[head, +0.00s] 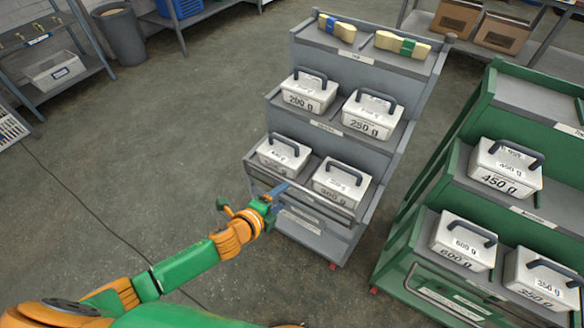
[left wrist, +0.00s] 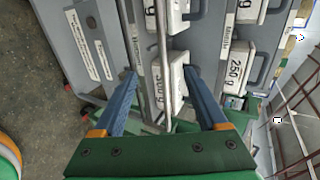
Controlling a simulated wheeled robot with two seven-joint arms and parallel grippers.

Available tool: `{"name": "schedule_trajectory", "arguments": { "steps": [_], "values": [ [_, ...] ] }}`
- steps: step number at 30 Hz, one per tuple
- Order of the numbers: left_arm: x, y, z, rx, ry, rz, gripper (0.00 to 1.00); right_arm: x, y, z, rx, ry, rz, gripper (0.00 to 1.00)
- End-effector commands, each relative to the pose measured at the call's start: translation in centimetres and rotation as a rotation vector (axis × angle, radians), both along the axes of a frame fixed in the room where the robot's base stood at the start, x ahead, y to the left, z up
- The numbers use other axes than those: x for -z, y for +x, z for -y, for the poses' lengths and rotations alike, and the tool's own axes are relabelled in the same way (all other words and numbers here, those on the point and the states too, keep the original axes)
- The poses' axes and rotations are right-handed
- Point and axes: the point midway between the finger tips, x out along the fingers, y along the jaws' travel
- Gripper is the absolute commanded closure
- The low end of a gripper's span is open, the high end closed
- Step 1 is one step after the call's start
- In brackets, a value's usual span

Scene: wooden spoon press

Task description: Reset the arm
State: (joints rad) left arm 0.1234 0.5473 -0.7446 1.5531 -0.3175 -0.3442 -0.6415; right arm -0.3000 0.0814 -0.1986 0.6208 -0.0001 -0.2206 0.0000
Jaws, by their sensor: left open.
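My left gripper (head: 280,190) is at the front of the grey rack's lower shelf, close to its front rail. In the left wrist view its two blue fingers (left wrist: 160,73) are spread apart, with nothing held between them. The white 300 g box (head: 341,185) with a dark handle sits on that shelf to the right of the gripper; it also shows beyond the fingers in the left wrist view (left wrist: 176,82). I cannot tell whether the fingers touch the rail. My right gripper is not in view.
The grey rack (head: 312,210) also holds 200 g (head: 307,97) and 250 g (head: 370,117) boxes and another lower box (head: 283,158). A green rack (head: 455,185) with more weights stands at right. Open floor (head: 130,160) lies to the left.

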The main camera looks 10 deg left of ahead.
Motion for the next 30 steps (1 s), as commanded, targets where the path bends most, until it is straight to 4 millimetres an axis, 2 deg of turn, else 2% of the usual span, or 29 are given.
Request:
{"name": "schedule_trajectory", "arguments": {
  "steps": [2,4,5,6,8,9,11,12,15,18,20,22,30],
  "values": [
    [0.1,-0.1,-0.2,-0.011,-0.007,-0.011,0.25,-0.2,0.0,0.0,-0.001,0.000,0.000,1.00],
    [1.3,-0.8,-1.3,-0.094,-0.062,-0.087,0.25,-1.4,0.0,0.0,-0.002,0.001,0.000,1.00],
    [2.4,-1.6,-2.3,-0.163,-0.103,-0.148,0.25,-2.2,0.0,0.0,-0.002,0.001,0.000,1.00],
    [4.4,-3.4,-3.8,-0.282,-0.177,-0.249,0.25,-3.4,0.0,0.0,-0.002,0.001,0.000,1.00],
    [7.9,-7.6,-5.9,-0.498,-0.296,-0.418,0.25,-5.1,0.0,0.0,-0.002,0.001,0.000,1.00],
    [10.1,-11.2,-7.0,-0.648,-0.372,-0.526,0.25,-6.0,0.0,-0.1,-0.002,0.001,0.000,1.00],
    [12.6,-16.7,-7.9,-0.857,-0.464,-0.660,0.25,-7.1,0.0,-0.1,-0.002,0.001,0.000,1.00],
    [13.9,-20.4,-8.2,-0.985,-0.512,-0.737,0.25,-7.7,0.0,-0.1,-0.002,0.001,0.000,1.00],
    [15.6,-28.3,-8.0,-1.243,-0.593,-0.875,0.25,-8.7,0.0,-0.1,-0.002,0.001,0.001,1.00],
    [16.2,-33.3,-7.5,-1.406,-0.632,-0.952,0.25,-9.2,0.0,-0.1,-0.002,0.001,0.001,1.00],
    [16.4,-35.0,-7.2,-1.459,-0.641,-0.976,0.25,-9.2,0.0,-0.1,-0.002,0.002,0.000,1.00],
    [16.5,-35.7,-7.1,-1.486,-0.647,-0.985,0.25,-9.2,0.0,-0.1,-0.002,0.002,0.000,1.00],
    [16.5,-35.8,-7.1,-1.487,-0.648,-0.986,0.25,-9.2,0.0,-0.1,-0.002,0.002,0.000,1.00]
  ]
}}
